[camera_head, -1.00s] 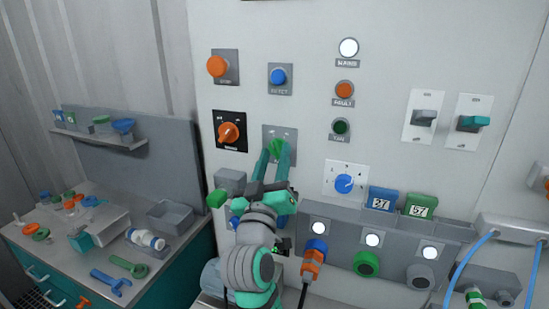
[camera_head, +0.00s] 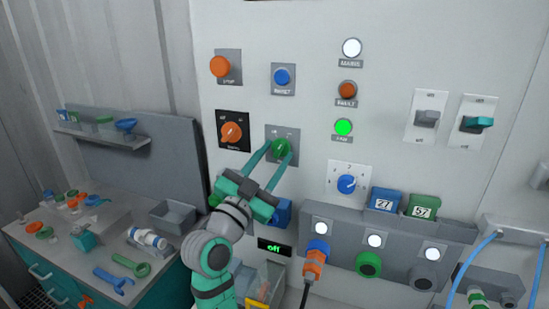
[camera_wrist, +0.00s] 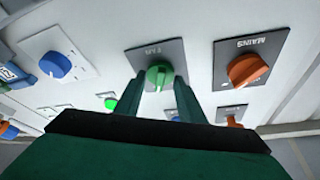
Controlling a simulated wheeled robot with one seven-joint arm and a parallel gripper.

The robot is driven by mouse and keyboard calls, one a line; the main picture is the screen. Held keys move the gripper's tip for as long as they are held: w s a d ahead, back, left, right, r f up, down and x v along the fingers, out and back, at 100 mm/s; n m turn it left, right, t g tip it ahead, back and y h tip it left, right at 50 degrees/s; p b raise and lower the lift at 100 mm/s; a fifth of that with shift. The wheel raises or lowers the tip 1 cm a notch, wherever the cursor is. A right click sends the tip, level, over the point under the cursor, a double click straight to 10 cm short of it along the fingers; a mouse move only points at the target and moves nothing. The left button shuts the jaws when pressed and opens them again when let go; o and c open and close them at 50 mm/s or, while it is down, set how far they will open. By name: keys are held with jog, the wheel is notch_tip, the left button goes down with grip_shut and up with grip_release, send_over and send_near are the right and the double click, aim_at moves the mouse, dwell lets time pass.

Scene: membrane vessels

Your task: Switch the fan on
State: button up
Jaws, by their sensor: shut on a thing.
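The green fan knob (camera_head: 281,148) sits on a grey plate on the white wall panel. In the wrist view the knob (camera_wrist: 160,74) stands on a plate lettered "FAN", seen upside down. My gripper (camera_head: 276,153) is shut on the green knob, one finger on each side of it. In the wrist view the fingers (camera_wrist: 158,88) flank the knob's sides, and the front of the knob shows between them. The green lamp (camera_head: 343,128) in the column of lamps is lit. The wrist view also shows it lit (camera_wrist: 111,105).
The orange mains knob (camera_head: 231,133) is close left of the fan knob, and the blue reset button (camera_head: 282,77) is above it. A blue knob (camera_head: 346,184) is to the right. A small display (camera_head: 275,247) below reads "off". A cluttered bench (camera_head: 110,250) stands at left.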

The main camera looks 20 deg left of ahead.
jog(key=shift+w+f+m+g+h, duration=0.15)
jog(key=shift+m+g+h, duration=0.2)
jog(key=shift+m, duration=0.45)
jog(key=o, duration=1)
jog(key=shift+a, duration=0.1)
jog(key=shift+o, duration=0.2)
jog(key=v, duration=1)
jog(key=shift+s, duration=0.4)
jog(key=shift+a+f, duration=0.15)
jog(key=shift+a, duration=0.05)
jog(key=shift+d, duration=0.1)
